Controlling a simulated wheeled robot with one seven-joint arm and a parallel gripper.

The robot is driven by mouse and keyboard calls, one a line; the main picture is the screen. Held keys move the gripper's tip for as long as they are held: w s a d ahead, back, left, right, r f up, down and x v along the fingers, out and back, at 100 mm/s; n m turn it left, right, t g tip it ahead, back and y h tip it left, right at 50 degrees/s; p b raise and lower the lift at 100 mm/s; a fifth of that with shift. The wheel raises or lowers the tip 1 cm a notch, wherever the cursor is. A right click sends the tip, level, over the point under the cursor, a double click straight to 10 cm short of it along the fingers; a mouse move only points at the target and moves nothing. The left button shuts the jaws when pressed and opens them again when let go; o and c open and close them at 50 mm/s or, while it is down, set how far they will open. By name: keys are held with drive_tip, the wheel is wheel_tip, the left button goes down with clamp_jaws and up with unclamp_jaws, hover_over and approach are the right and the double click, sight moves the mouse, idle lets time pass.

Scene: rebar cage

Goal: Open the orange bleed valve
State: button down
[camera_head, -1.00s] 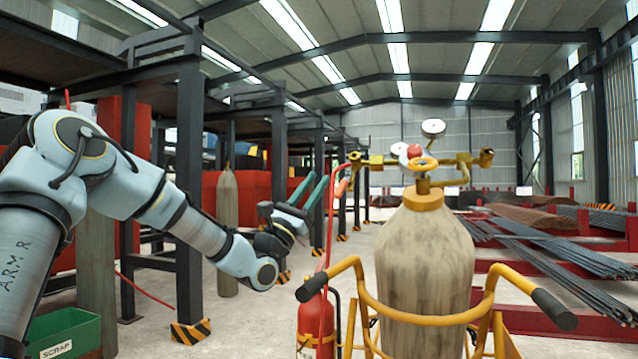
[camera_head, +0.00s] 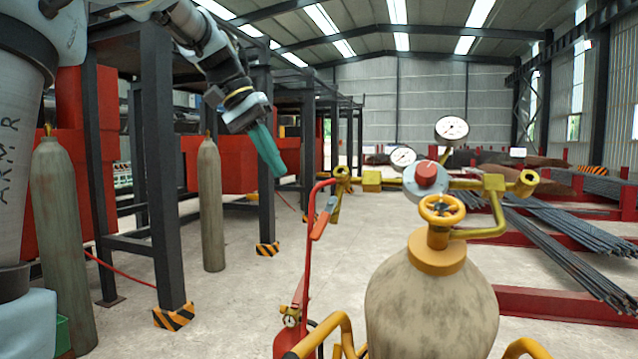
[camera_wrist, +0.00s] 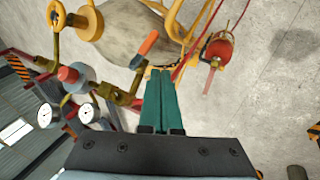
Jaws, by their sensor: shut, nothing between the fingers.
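The orange bleed valve handle (camera_head: 322,225) hangs slanted from the left end of the brass manifold (camera_head: 372,182), above a red hose. In the wrist view the handle (camera_wrist: 148,43) shows just beyond the fingertips and slightly left of them. My gripper (camera_head: 281,174) has teal fingers pointing down and right; in the head view they are up and left of the handle, apart from it. In the wrist view my gripper (camera_wrist: 160,73) has its two fingers together with nothing between them.
A worn gas cylinder (camera_head: 430,305) with a yellow handwheel (camera_head: 442,209) stands below the manifold, which carries a red knob (camera_head: 427,174) and two gauges (camera_head: 452,130). A red extinguisher (camera_head: 290,335) and yellow cart rails are close by. Another cylinder (camera_head: 211,210) stands at the left.

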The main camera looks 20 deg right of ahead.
sight(325, 218)
drive_tip(key=s+p+x, duration=0.1)
drive_tip(key=p+x, duration=0.2)
drive_tip(key=x, duration=0.7)
drive_tip(key=shift+d+t+y, duration=0.25)
drive_tip(key=shift+t+y, duration=0.05)
drive_tip(key=shift+t, duration=0.1)
